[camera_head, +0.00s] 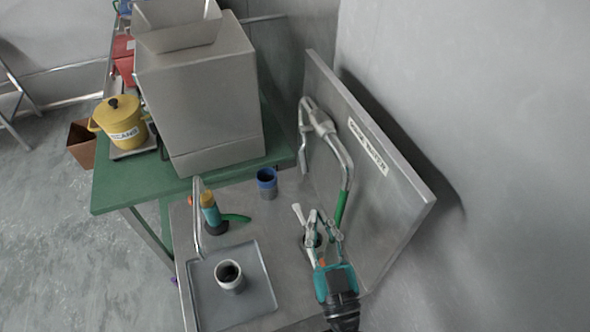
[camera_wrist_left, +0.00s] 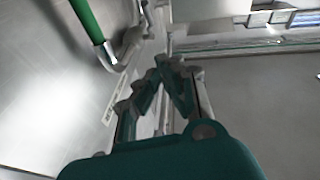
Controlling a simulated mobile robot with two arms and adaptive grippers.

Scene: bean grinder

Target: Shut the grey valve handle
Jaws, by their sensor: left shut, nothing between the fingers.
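A silver pipe (camera_head: 335,142) with a valve-like fitting (camera_head: 320,122) and a green section (camera_head: 341,208) stands against the grey panel. A pale grey lever-like piece (camera_head: 298,213) shows beside my gripper; I cannot tell whether it is the valve handle. My left gripper (camera_head: 316,226), with a teal body, is shut and empty, low in front of the panel and just left of the green section's lower end. In the left wrist view the fingers (camera_wrist_left: 172,68) are together, with the green section (camera_wrist_left: 86,20) and a silver pipe bend (camera_wrist_left: 122,48) to their upper left. My right gripper is not in view.
A tray (camera_head: 262,290) with a white cup (camera_head: 229,276) stands at the front left. A large grey machine (camera_head: 200,100) and a yellow pot (camera_head: 121,122) stand on the green table (camera_head: 115,190).

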